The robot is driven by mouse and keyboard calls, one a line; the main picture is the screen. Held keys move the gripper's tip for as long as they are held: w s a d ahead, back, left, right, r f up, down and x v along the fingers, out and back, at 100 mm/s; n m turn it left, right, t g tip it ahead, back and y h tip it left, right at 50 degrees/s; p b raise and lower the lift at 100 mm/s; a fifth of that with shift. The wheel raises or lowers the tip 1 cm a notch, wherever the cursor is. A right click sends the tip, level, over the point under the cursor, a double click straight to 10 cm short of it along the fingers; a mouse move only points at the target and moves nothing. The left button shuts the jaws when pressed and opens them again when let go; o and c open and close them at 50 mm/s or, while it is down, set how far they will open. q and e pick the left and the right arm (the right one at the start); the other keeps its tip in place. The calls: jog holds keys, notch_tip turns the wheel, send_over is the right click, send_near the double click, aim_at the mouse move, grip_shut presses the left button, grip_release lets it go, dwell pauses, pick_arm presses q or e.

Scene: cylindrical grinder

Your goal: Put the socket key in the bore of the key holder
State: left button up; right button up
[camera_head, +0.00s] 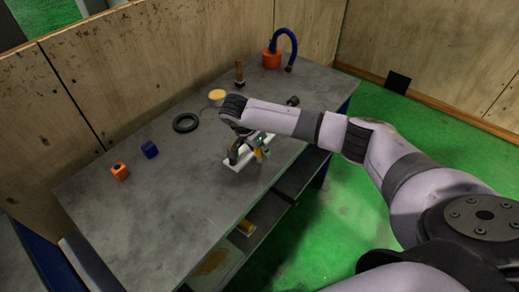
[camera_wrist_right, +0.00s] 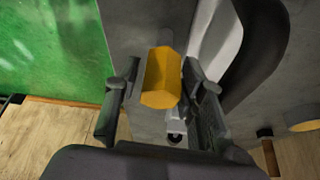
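A yellow six-sided piece, which I take to be the socket key (camera_wrist_right: 160,78), sits between the two fingers of my right gripper (camera_wrist_right: 162,85) in the right wrist view. The fingers appear to press on both sides of it. In the head view my right gripper (camera_head: 245,150) is low over the table, and a small yellow part (camera_head: 258,154) shows beside it. A white strip (camera_head: 231,163) lies under the gripper. An orange cube (camera_head: 120,172) with a dark hole sits at the left; I cannot tell if it is the key holder. My left gripper is out of view.
The grey table (camera_head: 150,215) has free room at its front left. A blue block (camera_head: 150,149), a black ring (camera_head: 186,122), a yellow-topped round piece (camera_head: 217,97), a brown upright piece (camera_head: 239,73) and an orange base with a blue hose (camera_head: 271,59) stand around it.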

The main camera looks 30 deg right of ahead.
jog(key=shift+c, duration=0.2)
grip_shut()
dwell(0.4)
